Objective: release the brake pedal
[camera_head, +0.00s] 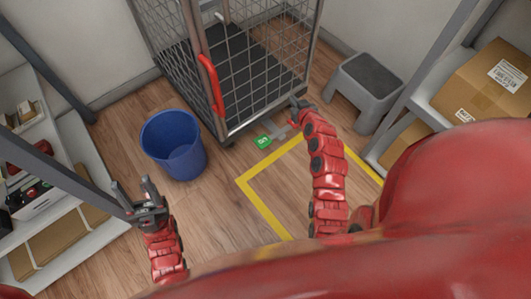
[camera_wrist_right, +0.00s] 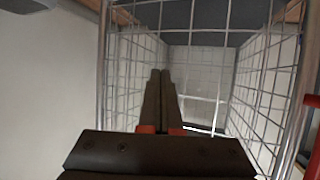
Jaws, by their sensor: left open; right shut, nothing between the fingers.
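The roll cage (camera_head: 190,60) stands at the back with wire mesh sides. A small green pedal (camera_head: 264,142) with pale marking sits low at its front bottom edge, with a grey piece (camera_head: 280,132) beside it. I cannot tell whether the pedal is pressed. My right gripper (camera_head: 298,103) is shut and empty, above and right of the pedal and near the cage's front right corner. In the right wrist view its fingers (camera_wrist_right: 160,78) point toward the cage mesh (camera_wrist_right: 195,80); no pedal shows there. My left gripper (camera_head: 138,190) is open and empty, left of the cage, below the bin.
A red handle (camera_head: 210,82) is on the cage front. A blue bin (camera_head: 173,145) stands left of the cage. A grey step stool (camera_head: 365,90) stands at right. Shelves with boxes (camera_head: 485,80) line both sides. Yellow tape (camera_head: 262,208) marks mostly clear floor in front.

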